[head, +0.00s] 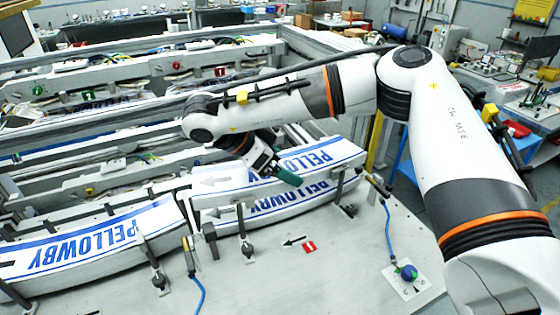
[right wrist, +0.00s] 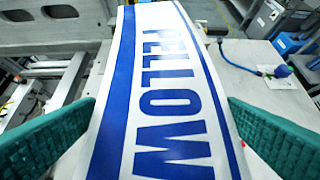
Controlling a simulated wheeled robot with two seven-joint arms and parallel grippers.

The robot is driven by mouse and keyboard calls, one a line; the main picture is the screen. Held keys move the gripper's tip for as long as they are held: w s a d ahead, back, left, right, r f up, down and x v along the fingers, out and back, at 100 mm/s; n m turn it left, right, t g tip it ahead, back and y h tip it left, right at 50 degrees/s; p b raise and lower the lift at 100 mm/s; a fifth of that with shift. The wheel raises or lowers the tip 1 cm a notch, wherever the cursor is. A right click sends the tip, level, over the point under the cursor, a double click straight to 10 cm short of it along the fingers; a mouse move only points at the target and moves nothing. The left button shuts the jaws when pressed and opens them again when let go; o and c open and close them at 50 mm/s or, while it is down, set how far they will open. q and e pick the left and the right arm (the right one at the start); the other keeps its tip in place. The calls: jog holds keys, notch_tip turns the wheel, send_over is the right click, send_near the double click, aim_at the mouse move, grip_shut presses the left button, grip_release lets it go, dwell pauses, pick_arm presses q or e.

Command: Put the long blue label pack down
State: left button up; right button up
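The long blue label pack (head: 325,152), white with blue stripes and blue PELLOWBY lettering, lies across the magazine at the centre of the head view. My right gripper (head: 280,170) is over its left part, with a green finger at its near edge. My left gripper is not in view.
Another blue-and-white pack (head: 90,240) lies in the magazine at left. Upright posts and clamps (head: 245,240) stand along the near edge. A blue knob with a hose (head: 406,271) sits on the plate at right. The grey plate (head: 310,285) in front is mostly clear.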

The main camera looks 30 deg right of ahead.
jog(key=shift+o, duration=0.7)
jog(key=shift+r, duration=0.1)
jog(key=shift+a+r+p, duration=0.1)
jog(key=shift+r+p, duration=0.25)
jog(key=shift+r, duration=0.3)
jog(key=b+v, duration=0.2)
jog(key=v, duration=0.9)
jog(key=shift+a+f+b, duration=0.1)
jog(key=shift+f+b, duration=0.1)
jog(key=shift+b, duration=0.2)
jog(key=shift+a+r, duration=0.15)
jog(key=shift+r, duration=0.15)
